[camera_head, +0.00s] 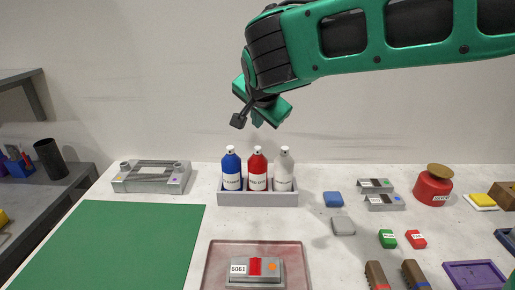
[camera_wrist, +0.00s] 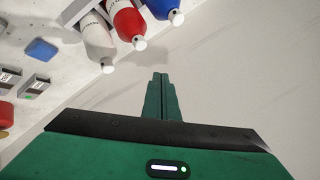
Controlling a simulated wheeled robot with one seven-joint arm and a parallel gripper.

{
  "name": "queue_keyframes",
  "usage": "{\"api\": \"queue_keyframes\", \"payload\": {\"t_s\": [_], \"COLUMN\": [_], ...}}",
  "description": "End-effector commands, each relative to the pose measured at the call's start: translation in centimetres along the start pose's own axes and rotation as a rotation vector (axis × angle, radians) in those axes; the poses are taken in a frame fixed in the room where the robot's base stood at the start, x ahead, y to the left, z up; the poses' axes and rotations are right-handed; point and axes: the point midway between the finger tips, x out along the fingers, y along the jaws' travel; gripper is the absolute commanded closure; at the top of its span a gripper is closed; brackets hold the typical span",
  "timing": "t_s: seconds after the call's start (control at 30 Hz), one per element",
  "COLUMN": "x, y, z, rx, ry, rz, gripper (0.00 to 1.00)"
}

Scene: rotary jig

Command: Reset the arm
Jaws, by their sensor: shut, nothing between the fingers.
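My green arm reaches in from the upper right in the head view. My gripper (camera_head: 257,122) hangs from its end, in the air above the row of bottles and in front of the pale wall. In the wrist view my gripper's fingers (camera_wrist: 160,78) are together with nothing between them. A blue bottle (camera_head: 231,172), a red bottle (camera_head: 257,172) and a white bottle (camera_head: 284,172) stand in a grey tray (camera_head: 257,200), apart from the gripper. A grey metal jig (camera_head: 152,177) sits at the back left of the table.
A green mat (camera_head: 110,245) covers the left. A pinkish tray (camera_head: 215,268) at the front holds a grey block labelled 6061 (camera_head: 240,278). Several small blocks, brushes and a red container (camera_head: 433,188) occupy the right. The air around the gripper is clear.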

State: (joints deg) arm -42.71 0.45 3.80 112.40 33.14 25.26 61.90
Motion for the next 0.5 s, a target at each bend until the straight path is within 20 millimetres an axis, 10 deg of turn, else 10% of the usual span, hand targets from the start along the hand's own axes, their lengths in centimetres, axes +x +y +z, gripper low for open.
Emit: {"api": "queue_keyframes", "payload": {"t_s": [0.5], "x": [0.3], "y": [3.1], "z": [-2.2], "rx": [-0.016], "ry": [0.002], "rz": [0.052], "gripper": [1.0]}}
